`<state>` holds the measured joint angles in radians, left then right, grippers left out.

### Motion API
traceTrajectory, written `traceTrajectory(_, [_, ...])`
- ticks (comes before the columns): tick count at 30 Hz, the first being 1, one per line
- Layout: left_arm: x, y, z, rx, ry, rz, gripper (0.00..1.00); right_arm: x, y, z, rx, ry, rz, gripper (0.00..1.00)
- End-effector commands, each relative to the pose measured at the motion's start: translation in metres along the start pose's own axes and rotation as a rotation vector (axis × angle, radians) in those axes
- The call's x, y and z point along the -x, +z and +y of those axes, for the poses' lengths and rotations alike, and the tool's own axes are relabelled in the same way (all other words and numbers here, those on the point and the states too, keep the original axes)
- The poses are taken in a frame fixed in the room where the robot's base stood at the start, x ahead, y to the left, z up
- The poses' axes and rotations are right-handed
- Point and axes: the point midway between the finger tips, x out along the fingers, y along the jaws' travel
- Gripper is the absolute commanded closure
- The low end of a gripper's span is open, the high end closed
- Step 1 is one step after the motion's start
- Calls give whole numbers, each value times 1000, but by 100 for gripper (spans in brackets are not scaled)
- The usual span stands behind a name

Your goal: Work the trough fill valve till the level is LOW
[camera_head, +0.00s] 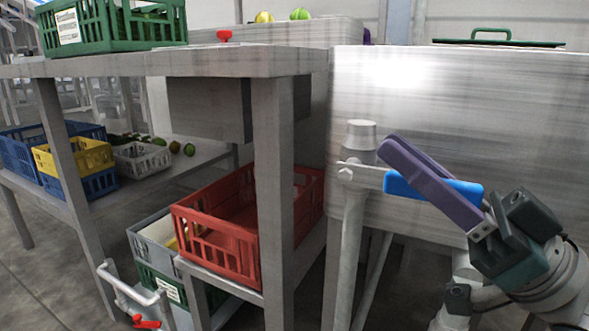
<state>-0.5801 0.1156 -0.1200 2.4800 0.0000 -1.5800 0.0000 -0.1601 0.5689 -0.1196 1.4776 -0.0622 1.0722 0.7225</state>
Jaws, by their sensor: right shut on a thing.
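The trough fill valve (361,135) stands on a grey upright pipe in front of the large metal trough (470,110). Its lever sticks out level to the right and ends in a blue handle (402,186). My right gripper (420,175) has purple fingers that cross the blue handle at a slant. It is shut on the handle, and the near finger hides the middle of it. The water in the trough is not visible, and I see no level marking. My left gripper is not in view.
A metal table (215,62) with a green crate (115,28) is on the left. A red crate (215,240) sits on a low shelf beside the pipe. Yellow (75,157) and blue crates stand further left. A dark lid with a green handle (490,33) lies on the trough.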

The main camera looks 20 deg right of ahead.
Motion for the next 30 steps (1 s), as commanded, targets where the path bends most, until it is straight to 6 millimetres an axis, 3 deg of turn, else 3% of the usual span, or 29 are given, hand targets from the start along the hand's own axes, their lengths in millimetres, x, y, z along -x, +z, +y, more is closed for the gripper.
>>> traceTrajectory(12, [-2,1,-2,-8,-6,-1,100,1,1,0,0,1,5,100])
traceTrajectory(13, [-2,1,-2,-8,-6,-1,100,1,1,0,-1,1,4,82])
traceTrajectory(16, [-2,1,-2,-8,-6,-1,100,1,1,0,-1,1,4,70])
traceTrajectory(25, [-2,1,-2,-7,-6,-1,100,3,1,0,-1,1,4,70])
traceTrajectory(30, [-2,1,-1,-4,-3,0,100,28,2,0,-1,5,0,70])
